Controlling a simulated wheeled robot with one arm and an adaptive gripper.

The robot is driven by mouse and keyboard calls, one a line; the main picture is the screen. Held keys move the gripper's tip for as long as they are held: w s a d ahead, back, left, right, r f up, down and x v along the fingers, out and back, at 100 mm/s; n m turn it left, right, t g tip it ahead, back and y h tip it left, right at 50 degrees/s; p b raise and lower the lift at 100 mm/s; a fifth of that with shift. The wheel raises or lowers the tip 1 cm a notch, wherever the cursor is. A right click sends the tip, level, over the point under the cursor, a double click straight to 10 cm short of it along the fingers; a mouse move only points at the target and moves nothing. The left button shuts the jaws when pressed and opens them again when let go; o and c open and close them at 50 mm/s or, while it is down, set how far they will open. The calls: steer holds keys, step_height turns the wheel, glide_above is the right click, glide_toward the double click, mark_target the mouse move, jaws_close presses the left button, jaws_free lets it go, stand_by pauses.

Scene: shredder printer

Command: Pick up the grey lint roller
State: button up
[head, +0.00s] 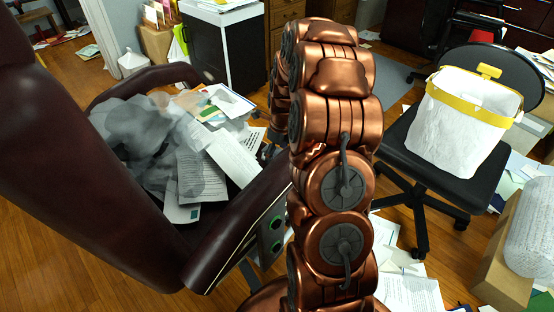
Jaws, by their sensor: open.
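I cannot make out the grey lint roller for certain in the head view. A dark red chair (240,215) holds a heap of papers (205,165) and a grey, see-through crumpled mass (135,125). My copper arm rises through the middle of the view and covers what lies behind it, including the right side of the chair. My gripper cannot be made out; a small dark shape shows at the arm's left edge beside the papers, but I cannot tell what it is.
A black office chair (430,150) at the right carries a white bag with a yellow rim (465,115). A cardboard box (505,265) stands at lower right. Papers (410,290) litter the floor. A white-and-black cabinet (225,45) stands behind. Bare wood floor shows at lower left.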

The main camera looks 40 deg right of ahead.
step_height(320, 180, down, 2)
steer(key=shift+w, duration=0.1)
steer(key=shift+c, duration=0.4)
steer(key=c, duration=1.2)
step_height(320, 180, up, 10)
steer(key=shift+r+p, duration=0.1)
steer(key=shift+p, duration=0.8)
